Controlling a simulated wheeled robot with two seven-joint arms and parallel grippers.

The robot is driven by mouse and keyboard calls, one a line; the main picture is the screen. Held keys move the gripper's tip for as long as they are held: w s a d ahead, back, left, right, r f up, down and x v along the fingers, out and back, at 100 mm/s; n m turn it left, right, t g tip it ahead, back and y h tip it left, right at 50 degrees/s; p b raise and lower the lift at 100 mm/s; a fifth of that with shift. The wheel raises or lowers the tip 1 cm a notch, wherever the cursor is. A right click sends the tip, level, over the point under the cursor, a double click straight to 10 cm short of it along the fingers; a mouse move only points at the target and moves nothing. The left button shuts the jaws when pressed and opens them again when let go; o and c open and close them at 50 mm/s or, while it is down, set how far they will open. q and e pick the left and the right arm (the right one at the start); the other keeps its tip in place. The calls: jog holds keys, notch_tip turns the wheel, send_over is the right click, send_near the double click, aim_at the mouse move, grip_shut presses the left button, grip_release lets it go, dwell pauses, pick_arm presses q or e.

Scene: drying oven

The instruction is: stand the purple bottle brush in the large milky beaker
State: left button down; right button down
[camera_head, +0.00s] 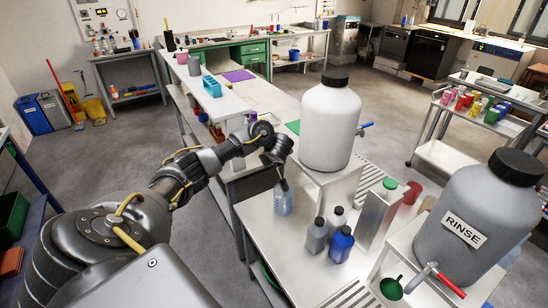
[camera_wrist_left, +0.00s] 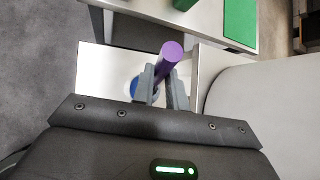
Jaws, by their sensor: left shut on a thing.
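My left gripper (camera_head: 284,184) points down at the near end of the white bench, its fingertips at the mouth of a translucent bluish beaker (camera_head: 283,203). In the left wrist view, the gripper (camera_wrist_left: 161,88) is shut on the purple bottle brush (camera_wrist_left: 171,53), whose purple handle sticks out beyond the fingers. The brush's lower part is hidden by the fingers and hand. A blue round edge (camera_wrist_left: 134,87) shows beside the left finger, probably the beaker's rim. I cannot tell whether the brush is inside the beaker. My right gripper is not in view.
A large white bottle (camera_head: 328,125) stands close to the right of my gripper. Small grey, white and blue bottles (camera_head: 341,244) stand in front of it. A grey RINSE bottle (camera_head: 478,215) with a red tap is at right. Bare bench lies left of the small bottles.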

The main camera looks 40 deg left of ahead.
pick_arm(q)
notch_tip(320, 180, down, 10)
jog(key=b, duration=0.7)
jog(key=shift+b, duration=0.3)
jog(key=shift+r, duration=0.1)
jog(key=c, duration=1.3)
grip_release()
